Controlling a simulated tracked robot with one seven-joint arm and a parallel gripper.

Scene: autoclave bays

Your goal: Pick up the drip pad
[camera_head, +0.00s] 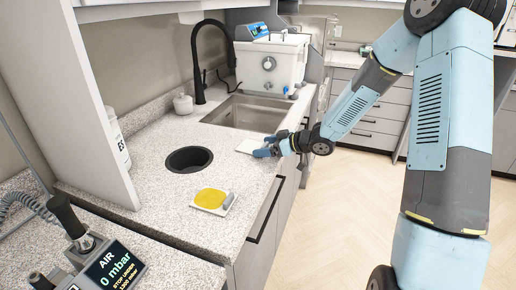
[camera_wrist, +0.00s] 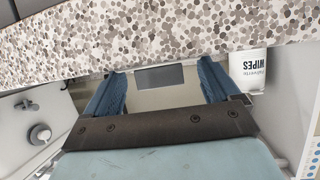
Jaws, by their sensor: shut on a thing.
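A thin white square, which I take to be the drip pad (camera_head: 247,146), is at the counter's front edge, just in front of the sink. My gripper (camera_head: 265,148) reaches in from the right, low over the counter edge, with its blue fingers at the pad's right side. It is shut on the pad, with part of the pad sticking out past the fingers. I cannot tell whether the pad touches the counter. In the wrist view, the two blue fingers (camera_wrist: 162,78) stand apart, and the pad between them is hard to make out.
A yellow disc (camera_head: 211,198) on a small white tray and a round black opening (camera_head: 189,160) lie nearer on the counter. Behind are the sink (camera_head: 247,113), black tap (camera_head: 197,62) and a white bath (camera_head: 272,64). A wipes tub (camera_wrist: 249,68) shows in the wrist view.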

